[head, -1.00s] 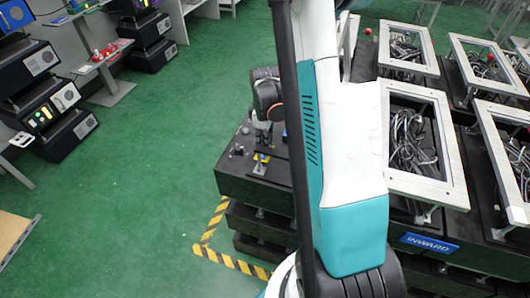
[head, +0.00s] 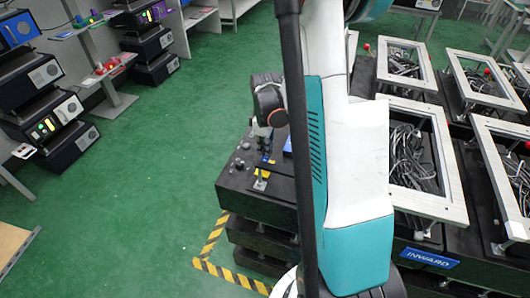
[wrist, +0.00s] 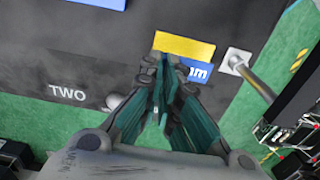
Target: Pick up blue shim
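A flat blue piece with white letters ending in "am" (wrist: 197,71) lies on the black deck in the wrist view, partly hidden by the right finger. It cannot be told whether this is the blue shim or a label. A yellow block (wrist: 183,47) lies against its far side. My gripper (wrist: 160,68) points down at the deck, its teal fingers converging with tips close together beside both pieces. Whether anything thin is between the tips is not clear. In the head view my gripper (head: 263,142) is over the deck's left end, with a small blue patch (head: 267,159) just below.
A metal lever on a square base (wrist: 238,62) stands right of the fingers. A round grey knob (wrist: 115,101) is near the word "TWO". Framed cable boxes (head: 420,155) fill the right side. Open green floor (head: 130,210) lies to the left.

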